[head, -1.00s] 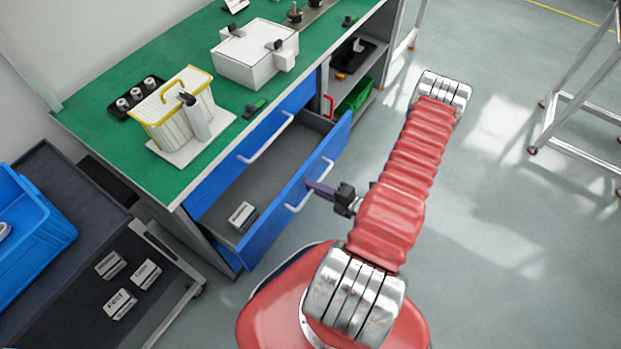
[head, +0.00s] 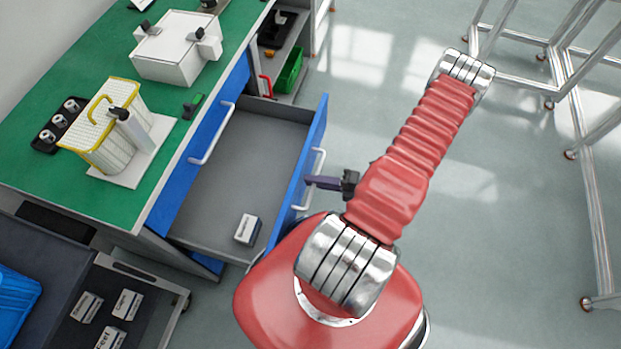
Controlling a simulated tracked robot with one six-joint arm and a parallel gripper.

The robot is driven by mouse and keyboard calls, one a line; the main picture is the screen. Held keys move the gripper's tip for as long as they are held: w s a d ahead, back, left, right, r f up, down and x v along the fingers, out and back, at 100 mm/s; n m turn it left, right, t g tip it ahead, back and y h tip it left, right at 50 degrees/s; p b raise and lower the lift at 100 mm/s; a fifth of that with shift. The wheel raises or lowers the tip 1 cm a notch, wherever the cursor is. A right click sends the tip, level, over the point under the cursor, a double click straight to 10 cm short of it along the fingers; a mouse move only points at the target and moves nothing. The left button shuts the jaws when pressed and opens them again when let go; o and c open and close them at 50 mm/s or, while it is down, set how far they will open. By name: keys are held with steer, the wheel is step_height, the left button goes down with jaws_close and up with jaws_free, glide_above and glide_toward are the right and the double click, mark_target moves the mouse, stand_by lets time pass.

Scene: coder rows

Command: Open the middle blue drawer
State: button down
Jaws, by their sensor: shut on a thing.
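The middle blue drawer (head: 315,118) is pulled well out of the green-topped workbench. The gripper's fingertips are small in the picture and partly hidden at the handle. Another blue drawer (head: 191,183) with its own silver handle (head: 212,138) is shut above the open one.
The green bench top (head: 70,155) holds a yellow-rimmed basket (head: 105,130) and a white box (head: 172,50). A dark cart (head: 60,255) with several small boxes stands at lower left. Metal frames (head: 590,180) stand at right. Grey floor is clear beyond my red arm.

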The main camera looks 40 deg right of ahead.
steer(key=shift+s+f, duration=0.1)
steer(key=shift+f, duration=0.05)
steer(key=c, duration=1.8)
jaws_free()
steer(key=shift+s, duration=0.1)
steer(key=v, duration=1.3)
steer(key=shift+s+d, duration=0.2)
steer(key=shift+s, duration=0.1)
